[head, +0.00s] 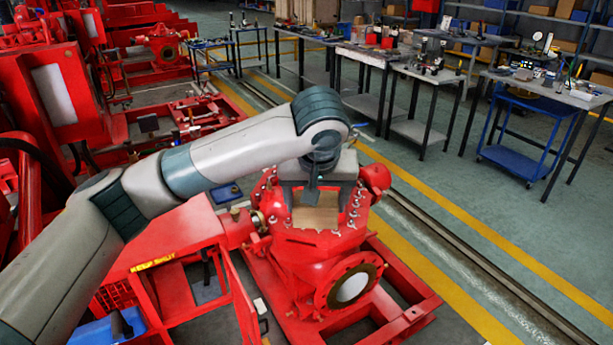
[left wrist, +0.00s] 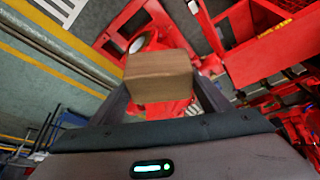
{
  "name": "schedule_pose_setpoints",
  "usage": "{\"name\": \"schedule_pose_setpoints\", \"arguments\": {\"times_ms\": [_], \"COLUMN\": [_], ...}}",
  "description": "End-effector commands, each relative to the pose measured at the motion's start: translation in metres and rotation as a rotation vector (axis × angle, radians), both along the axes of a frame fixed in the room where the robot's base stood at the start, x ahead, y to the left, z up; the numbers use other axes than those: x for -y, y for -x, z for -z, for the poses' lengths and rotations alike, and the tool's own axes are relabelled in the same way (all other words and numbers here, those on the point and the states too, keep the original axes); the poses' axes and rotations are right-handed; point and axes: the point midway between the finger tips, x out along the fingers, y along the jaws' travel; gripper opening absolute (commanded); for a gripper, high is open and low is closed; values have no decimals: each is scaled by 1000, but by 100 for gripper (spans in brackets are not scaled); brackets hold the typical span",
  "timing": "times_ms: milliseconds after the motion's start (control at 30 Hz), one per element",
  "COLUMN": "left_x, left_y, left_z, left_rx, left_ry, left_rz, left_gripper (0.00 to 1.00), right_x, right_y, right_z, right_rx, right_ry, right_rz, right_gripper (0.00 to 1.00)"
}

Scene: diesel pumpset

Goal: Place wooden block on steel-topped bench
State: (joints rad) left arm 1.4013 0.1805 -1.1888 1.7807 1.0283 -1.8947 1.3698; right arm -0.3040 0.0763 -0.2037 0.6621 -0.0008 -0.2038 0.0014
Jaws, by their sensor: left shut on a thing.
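The wooden block (head: 315,209) is a light brown piece in the middle of the head view, above the red pump. It also shows large in the left wrist view (left wrist: 158,74), between the two fingers. My left gripper (head: 312,190) is shut on it; the arm hides part of the gripper in the head view. Steel-topped benches stand at the back right: one with a blue trolley under it (head: 560,93) and one to its left (head: 428,72). I cannot tell which one the task names. My right gripper is in neither view.
The red pump (head: 325,262) on its red frame is right below the block. Red machines (head: 65,92) fill the left side. A floor rail (head: 440,246) and yellow lines (head: 460,220) run between the pump and the benches. The green floor (head: 430,165) there is clear.

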Motion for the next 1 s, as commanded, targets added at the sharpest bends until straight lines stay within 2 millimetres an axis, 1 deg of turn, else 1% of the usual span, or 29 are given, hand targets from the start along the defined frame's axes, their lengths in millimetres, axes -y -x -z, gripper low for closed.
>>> {"name": "schedule_pose_setpoints", "arguments": {"times_ms": [33,100,167,200,300,400,500,600,1000], "left_x": [-7,-17,-28,-37,-59,-79,-92,-98,-100], "left_y": [16,37,55,66,89,106,117,122,123], "left_z": [12,26,39,47,63,74,81,84,84], "left_rx": [3,3,2,1,1,1,1,1,1], "left_ry": [-6,-6,-5,-5,-3,-1,0,1,2], "left_rz": [14,23,23,22,10,-5,-17,-24,-26], "left_gripper": [44,44,44,44,44,44,44,44,44], "right_x": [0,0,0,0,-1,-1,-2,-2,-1], "right_y": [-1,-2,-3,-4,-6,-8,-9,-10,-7], "right_z": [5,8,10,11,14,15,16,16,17], "right_rx": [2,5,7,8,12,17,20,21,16], "right_ry": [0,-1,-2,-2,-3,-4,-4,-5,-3], "right_rz": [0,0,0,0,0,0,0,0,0], "right_gripper": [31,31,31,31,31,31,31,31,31]}}
